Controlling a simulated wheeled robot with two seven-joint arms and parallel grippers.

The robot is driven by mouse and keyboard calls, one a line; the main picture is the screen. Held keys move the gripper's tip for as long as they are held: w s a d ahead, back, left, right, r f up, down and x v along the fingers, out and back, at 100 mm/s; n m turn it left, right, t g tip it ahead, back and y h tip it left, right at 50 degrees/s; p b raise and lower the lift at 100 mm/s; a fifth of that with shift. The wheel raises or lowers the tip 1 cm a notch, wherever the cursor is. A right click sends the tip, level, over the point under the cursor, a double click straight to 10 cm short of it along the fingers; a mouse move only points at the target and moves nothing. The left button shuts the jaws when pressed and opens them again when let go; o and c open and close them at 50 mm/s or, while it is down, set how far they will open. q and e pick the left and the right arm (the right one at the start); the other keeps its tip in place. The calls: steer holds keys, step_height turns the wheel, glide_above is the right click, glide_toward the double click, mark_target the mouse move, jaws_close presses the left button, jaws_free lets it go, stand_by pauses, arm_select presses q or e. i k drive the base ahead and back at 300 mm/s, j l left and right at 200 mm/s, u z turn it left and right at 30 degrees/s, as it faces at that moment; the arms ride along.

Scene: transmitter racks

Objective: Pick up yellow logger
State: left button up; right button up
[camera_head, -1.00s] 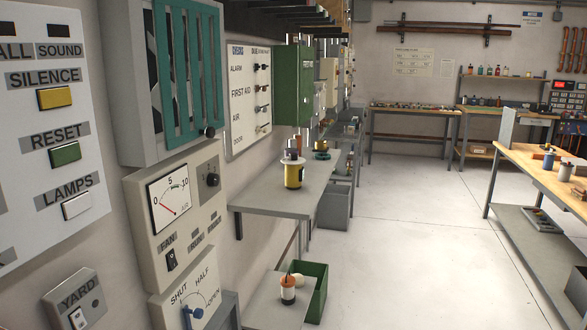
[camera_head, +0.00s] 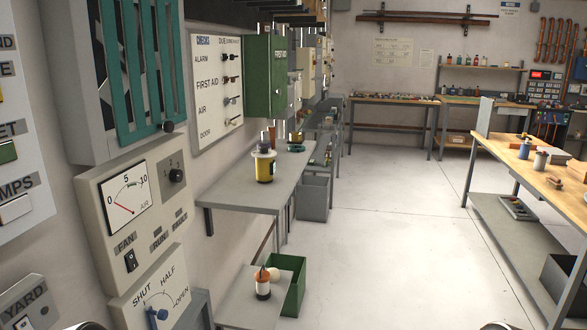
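A yellow cylinder with a dark label and a pale, wider top (camera_head: 264,168) stands upright on a grey wall shelf (camera_head: 232,200), left of the middle. It is the clearest yellow object that could be the logger, but I cannot tell for sure. It is some distance ahead of me, with nothing holding it. Neither of my grippers shows. Only small rounded pale parts, perhaps of my arms, show at the bottom edge.
Control panels (camera_head: 133,215) and a green first-aid cabinet (camera_head: 264,80) line the left wall. Below the shelf are a lower stand and a green bin (camera_head: 291,285). A wooden workbench (camera_head: 540,160) stands at right. The floor between (camera_head: 390,240) is clear.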

mark_target(265, 164)
steer(key=i+l+z, duration=0.1)
steer(key=i+l, duration=0.25)
steer(key=i+l+z, duration=0.1)
steer(key=i+l, duration=0.15)
steer(key=i, duration=0.2)
steer(key=i+l+z, duration=0.1)
steer(key=i+l, duration=0.2)
steer(key=i+l+z, duration=0.1)
steer(key=i, duration=0.45)
steer(key=i+u, duration=0.45)
steer(key=i+l+u, duration=0.15)
steer(key=u, duration=0.25)
steer(key=i+l+u, duration=0.25)
steer(key=u, duration=0.2)
steer(key=i+l+u, duration=0.55)
steer(key=l+u, duration=0.3)
steer(key=i+l+u, duration=0.1)
steer(key=l+u, duration=0.75)
steer(key=i, duration=0.05)
